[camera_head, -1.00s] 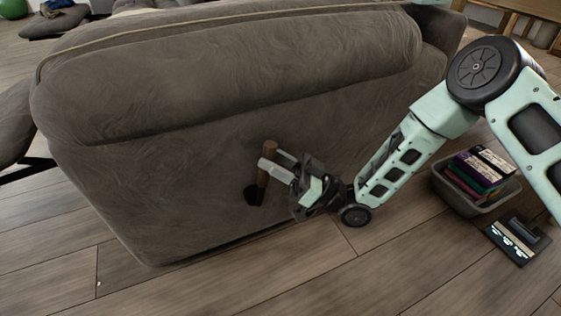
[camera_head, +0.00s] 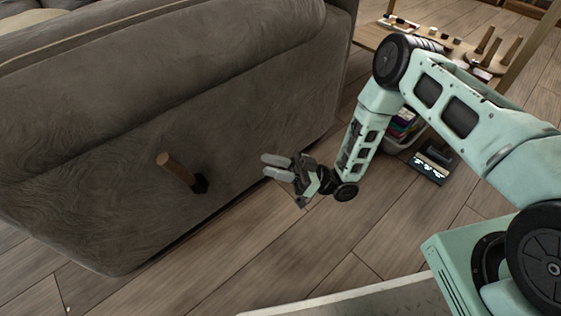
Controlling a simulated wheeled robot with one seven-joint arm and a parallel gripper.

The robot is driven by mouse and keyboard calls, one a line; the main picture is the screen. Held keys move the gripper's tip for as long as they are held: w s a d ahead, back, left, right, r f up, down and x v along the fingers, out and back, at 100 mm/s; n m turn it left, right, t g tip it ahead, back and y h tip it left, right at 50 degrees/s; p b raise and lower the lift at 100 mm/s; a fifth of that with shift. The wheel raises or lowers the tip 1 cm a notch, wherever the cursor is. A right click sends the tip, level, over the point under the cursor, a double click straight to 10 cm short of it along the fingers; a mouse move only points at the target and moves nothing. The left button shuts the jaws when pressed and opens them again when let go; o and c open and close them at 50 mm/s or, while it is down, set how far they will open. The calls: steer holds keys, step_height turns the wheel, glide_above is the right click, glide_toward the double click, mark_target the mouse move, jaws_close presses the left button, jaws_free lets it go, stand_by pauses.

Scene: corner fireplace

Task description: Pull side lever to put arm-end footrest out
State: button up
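The side lever (camera_head: 178,170) is a brown wooden handle on a dark pivot (camera_head: 200,184) low on the side of the grey-brown sofa (camera_head: 110,130). It leans up and to the left from its pivot. My gripper (camera_head: 270,167) is to the right of the lever, clear of it and of the sofa's side. Its two pale fingers point left toward the lever, with a gap between them and nothing held. The arm-end footrest does not show clearly in this view.
A grey bin (camera_head: 402,135) of colourful cases and a black device (camera_head: 432,162) are on the wood floor behind my arm. A low wooden table (camera_head: 378,36) with small items and pegs stands at the top right. Floor beside the sofa is open.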

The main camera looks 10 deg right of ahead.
steer(key=shift+v, duration=0.9)
